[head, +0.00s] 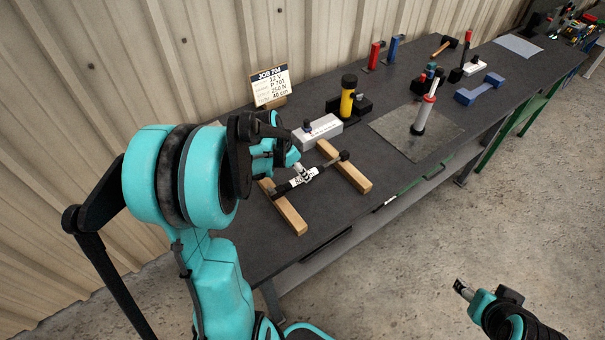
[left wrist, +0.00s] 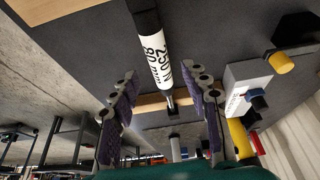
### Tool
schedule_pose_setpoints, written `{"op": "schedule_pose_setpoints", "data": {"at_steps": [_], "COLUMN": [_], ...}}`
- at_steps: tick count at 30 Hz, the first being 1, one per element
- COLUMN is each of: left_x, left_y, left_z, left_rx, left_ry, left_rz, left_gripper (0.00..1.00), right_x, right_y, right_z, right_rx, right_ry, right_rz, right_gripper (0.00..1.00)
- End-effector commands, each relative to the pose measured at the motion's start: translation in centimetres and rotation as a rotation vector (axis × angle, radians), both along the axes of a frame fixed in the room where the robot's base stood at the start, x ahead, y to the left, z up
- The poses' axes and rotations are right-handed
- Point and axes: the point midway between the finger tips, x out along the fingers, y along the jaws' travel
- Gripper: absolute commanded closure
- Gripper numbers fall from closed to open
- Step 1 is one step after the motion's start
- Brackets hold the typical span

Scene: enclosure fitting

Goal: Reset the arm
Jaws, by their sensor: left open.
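A dark gas strut (head: 310,175) with a white label lies across two wooden blocks, one (head: 290,216) nearer me and one (head: 345,166) farther along the bench. In the left wrist view the strut (left wrist: 157,52) shows its label with "250 N" and a thin rod end. My left gripper (head: 299,168) is over the strut. Its two purple-padded fingers are apart, one on each side of the strut, with visible gaps. My right gripper (head: 462,289) hangs over the floor at the lower right, away from the bench; its jaws are too small to judge.
A job card (head: 270,85) stands at the bench's back edge. A white box (head: 317,131) and a yellow cylinder (head: 347,103) are close behind the strut. A red-and-white upright tool (head: 424,113) stands on a grey plate (head: 400,138). The bench's front strip is mostly clear.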

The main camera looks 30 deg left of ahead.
Motion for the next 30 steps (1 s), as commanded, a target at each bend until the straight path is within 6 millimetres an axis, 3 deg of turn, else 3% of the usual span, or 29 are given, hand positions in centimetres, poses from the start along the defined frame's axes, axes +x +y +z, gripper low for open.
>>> {"op": "schedule_pose_setpoints", "data": {"at_steps": [3, 9, 21, 26, 30], "left_x": [-1.1, -2.3, -2.9, -4.1, -6.8], "left_y": [0.4, 1.0, 0.8, -2.7, -8.0], "left_z": [2.6, 5.9, 7.5, 8.3, 9.1], "left_rx": [0.0, -0.001, 0.001, 0.016, 0.031], "left_ry": [0.0, 0.0, 0.0, -0.007, -0.038], "left_rz": [0.002, 0.002, 0.004, 0.056, 0.153], "left_gripper": [0.53, 0.53, 0.53, 0.53, 0.53], "right_x": [0.0, 0.0, 0.0, 0.0, 0.0], "right_y": [0.0, 0.0, 0.0, 0.0, 0.0], "right_z": [0.0, 0.0, 0.0, -0.3, -0.8], "right_rx": [0.0, 0.0, 0.0, 0.0, 0.0], "right_ry": [0.0, 0.0, 0.0, 0.0, 0.0], "right_rz": [0.0, 0.0, 0.0, 0.0, 0.0], "right_gripper": [0.44, 0.44, 0.44, 0.44, 0.44]}}
